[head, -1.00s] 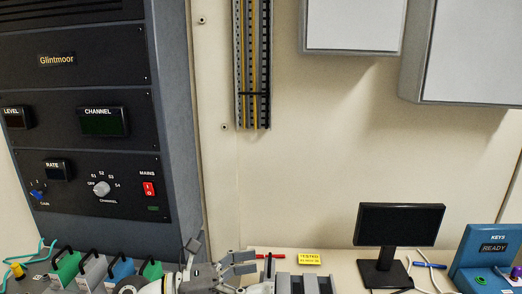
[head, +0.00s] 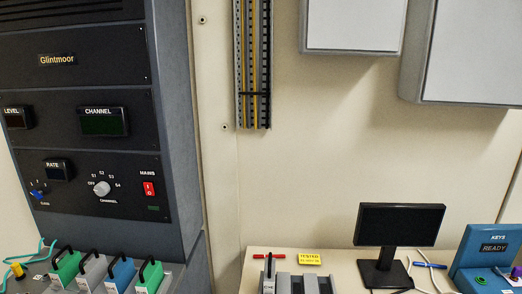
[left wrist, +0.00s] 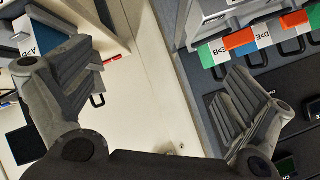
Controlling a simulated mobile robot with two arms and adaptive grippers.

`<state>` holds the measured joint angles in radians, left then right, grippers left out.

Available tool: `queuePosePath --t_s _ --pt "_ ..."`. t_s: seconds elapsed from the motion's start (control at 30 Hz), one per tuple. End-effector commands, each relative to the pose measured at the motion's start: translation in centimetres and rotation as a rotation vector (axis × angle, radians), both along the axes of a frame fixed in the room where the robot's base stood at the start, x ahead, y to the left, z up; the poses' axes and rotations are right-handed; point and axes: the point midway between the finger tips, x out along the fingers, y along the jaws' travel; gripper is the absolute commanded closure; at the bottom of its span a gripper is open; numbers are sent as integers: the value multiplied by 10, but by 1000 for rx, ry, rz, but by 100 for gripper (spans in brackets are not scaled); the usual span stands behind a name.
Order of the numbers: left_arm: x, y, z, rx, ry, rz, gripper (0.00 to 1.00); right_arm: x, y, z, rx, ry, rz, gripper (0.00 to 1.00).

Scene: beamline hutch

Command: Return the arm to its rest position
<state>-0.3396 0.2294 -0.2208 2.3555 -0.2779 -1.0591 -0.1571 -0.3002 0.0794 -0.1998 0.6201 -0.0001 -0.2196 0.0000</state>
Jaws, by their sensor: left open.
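My left gripper (left wrist: 165,95) shows in the left wrist view with its two grey fingers spread wide apart and nothing between them. It is not in the head view now. Past its fingers in the left wrist view lie a pale wall surface and the side of the dark instrument rack. My right gripper is in neither view.
The rack (head: 80,100) with channel knob (head: 101,188) and red mains switch (head: 149,189) stands at left. Several handled modules (head: 120,272) sit below. A monitor (head: 398,235), yellow tag (head: 310,259), red pen (head: 270,255) and blue key box (head: 486,258) are on the bench.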

Motion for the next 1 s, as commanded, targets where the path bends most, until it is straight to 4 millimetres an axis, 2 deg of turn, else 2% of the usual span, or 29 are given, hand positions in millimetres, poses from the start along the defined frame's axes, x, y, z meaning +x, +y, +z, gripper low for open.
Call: queuePosePath --t_s 0.03,0.13,0.23,0.4,0.43,0.67,0.77,1.0 --pt "-24 1 -20 -61 101 45 0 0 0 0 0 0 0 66" --pt "-68 0 -49 -160 279 119 0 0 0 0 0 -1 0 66" --pt "-109 -3 -69 -237 432 182 0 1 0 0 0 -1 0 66" --pt "-174 -13 -88 -337 661 268 0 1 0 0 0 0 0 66" --pt "-177 -13 -94 -342 679 274 0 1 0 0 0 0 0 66" --pt "-161 -15 -156 -328 693 272 0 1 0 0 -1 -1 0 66" --pt "-159 -16 -188 -325 708 272 0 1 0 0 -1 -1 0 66" --pt "-166 -16 -281 -315 744 272 0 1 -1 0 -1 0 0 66"
